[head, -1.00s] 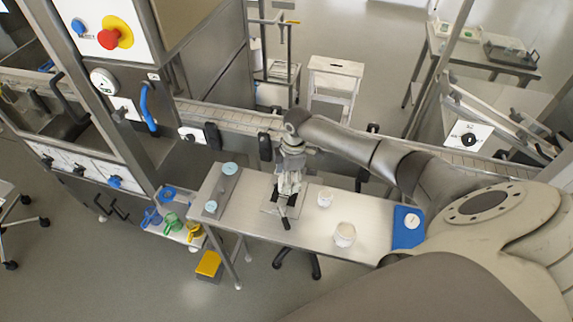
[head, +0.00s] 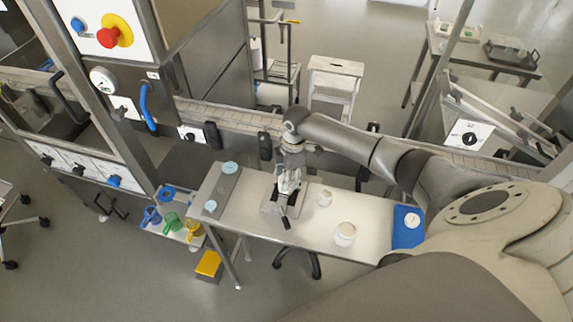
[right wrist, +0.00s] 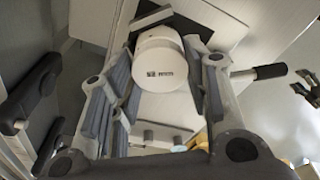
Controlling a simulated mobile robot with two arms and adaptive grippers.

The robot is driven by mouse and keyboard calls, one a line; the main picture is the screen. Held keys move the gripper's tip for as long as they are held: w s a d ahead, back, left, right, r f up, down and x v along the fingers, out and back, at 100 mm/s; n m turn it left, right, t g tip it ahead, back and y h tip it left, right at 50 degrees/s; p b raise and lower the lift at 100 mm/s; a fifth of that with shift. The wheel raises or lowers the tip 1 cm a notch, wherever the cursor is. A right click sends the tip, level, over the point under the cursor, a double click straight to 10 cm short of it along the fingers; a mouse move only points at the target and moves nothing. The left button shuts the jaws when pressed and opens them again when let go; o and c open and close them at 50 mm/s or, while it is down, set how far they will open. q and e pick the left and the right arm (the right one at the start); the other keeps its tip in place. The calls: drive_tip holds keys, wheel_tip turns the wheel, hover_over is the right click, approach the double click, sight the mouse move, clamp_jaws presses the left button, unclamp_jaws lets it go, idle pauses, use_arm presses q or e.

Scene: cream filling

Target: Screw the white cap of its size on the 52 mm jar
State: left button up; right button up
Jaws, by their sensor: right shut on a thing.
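My right gripper (head: 289,184) points down over a small plate fixture (head: 270,203) with a black handle (head: 286,222) on the table. In the right wrist view the gripper (right wrist: 166,78) is shut on a white round cap (right wrist: 160,58), with fingers on both sides. The cap's printed top faces the camera; the print is too small to read surely. Whatever is under the cap is hidden, so I cannot tell how it sits on a jar.
A blue mat (head: 400,239) with a white round lid (head: 411,220) lies at the table's right end. A grey strip (head: 221,188) with light-blue round pieces lies at the left end. Colored jugs (head: 172,221) stand on a low shelf. A conveyor (head: 235,119) runs behind the table.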

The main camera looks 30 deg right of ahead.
drive_tip(key=shift+r+m+p, duration=0.1)
drive_tip(key=shift+m+p, duration=0.5)
drive_tip(key=shift+p, duration=0.05)
drive_tip(key=shift+m+p, duration=0.3)
drive_tip(key=shift+m, duration=0.3)
drive_tip(key=shift+s+f+m, duration=0.1)
drive_tip(key=shift+f+m, duration=0.1)
drive_tip(key=shift+m, duration=0.4)
drive_tip(key=shift+m+t, duration=0.3)
drive_tip(key=shift+m, duration=0.7)
drive_tip(key=m, duration=0.3)
drive_tip(key=shift+a+h, duration=0.1)
drive_tip(key=shift+h, duration=0.3)
drive_tip(key=shift+m, duration=1.4)
